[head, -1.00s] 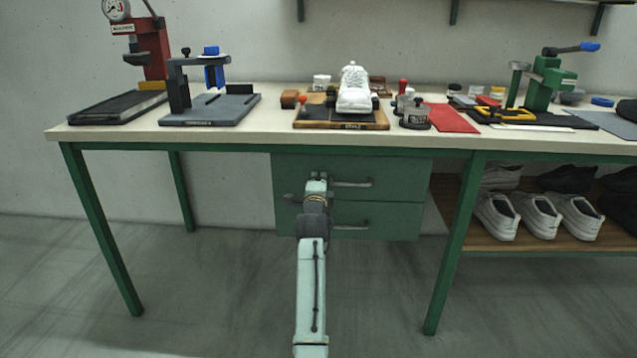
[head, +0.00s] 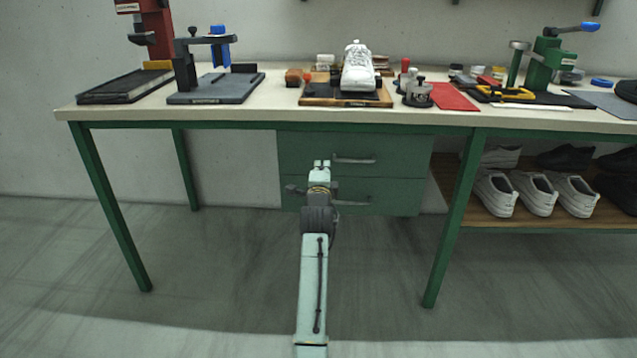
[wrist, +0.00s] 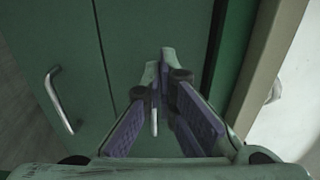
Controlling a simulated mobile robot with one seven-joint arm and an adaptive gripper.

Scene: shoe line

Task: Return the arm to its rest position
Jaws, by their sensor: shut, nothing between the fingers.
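My arm (head: 313,290) reaches forward from the bottom of the head view, low in front of the workbench. My gripper (head: 322,163) is at its far end, in front of the green drawer unit (head: 400,155) and below the table top. In the wrist view my gripper (wrist: 162,95) shows two purple-padded fingers converging to their tips. It is shut and holds nothing. The green drawer front (wrist: 130,40) and a metal handle (wrist: 58,100) lie beyond the fingers. I cannot tell the exact gap between the fingertips and the drawers.
The workbench (head: 230,115) carries a white shoe (head: 357,68) on a wooden board, a red press (head: 155,30), a grey fixture (head: 215,88) and a green press (head: 545,60). White shoes (head: 535,195) stand on the lower shelf at right. The floor (head: 220,260) around my arm is clear.

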